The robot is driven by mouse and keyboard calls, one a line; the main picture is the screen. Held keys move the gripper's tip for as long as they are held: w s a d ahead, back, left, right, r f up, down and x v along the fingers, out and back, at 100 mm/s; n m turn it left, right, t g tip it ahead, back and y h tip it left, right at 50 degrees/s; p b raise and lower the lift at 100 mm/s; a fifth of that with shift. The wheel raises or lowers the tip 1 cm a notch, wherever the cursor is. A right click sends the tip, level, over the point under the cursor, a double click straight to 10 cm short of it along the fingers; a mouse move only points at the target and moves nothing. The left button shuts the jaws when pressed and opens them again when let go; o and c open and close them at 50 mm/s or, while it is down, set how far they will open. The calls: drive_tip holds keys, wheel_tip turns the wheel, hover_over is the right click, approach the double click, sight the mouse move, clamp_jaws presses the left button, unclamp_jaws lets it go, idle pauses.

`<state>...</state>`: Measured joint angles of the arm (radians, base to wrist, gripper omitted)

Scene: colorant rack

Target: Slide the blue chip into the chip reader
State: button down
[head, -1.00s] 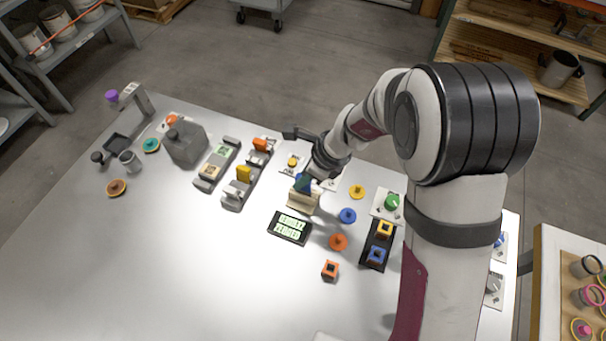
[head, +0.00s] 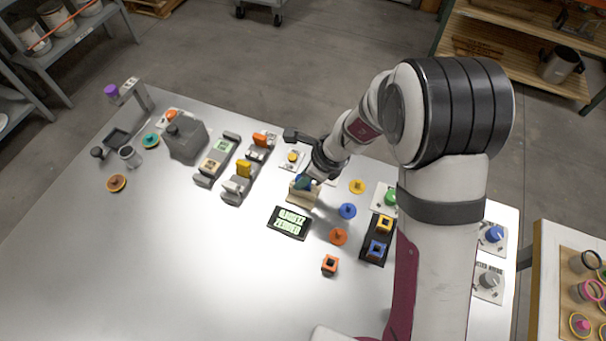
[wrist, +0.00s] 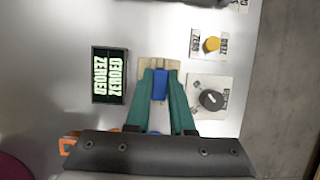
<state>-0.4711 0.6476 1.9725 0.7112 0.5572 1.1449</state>
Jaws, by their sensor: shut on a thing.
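My gripper (head: 302,183) has teal fingers and is shut on the blue chip (wrist: 160,85), which shows between the fingers in the wrist view. It is at a beige wooden stand (head: 302,196), which also shows around the fingertips in the wrist view (wrist: 146,66). The fingers mostly hide the chip in the head view, and I cannot tell whether it still touches the stand. Left of the gripper is a grey slotted device (head: 233,188) with an upright yellow chip (head: 243,168); an orange chip (head: 261,140) stands behind it. I cannot tell for sure which device is the chip reader.
A black display (head: 289,223) with green text lies just in front of the stand. The front left table is clear.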

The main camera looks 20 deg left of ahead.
drive_tip(key=shift+f, duration=0.35)
drive_tip(key=c, duration=0.7)
unclamp_jaws()
drive_tip(key=v, duration=1.5)
drive_tip(key=shift+d+r, duration=0.15)
drive_tip(key=shift+r, duration=0.2)
drive_tip(key=s+d+r+n+h, duration=0.2)
drive_tip(key=s+d+r+n, duration=0.1)
drive_tip(key=s+d+n, duration=0.9)
drive_tip(key=s+d, duration=0.4)
drive_tip(key=s, duration=0.4)
drive_tip(key=shift+r+h, duration=0.2)
drive_tip(key=shift+h, duration=0.2)
drive_tip(key=shift+s, duration=0.1)
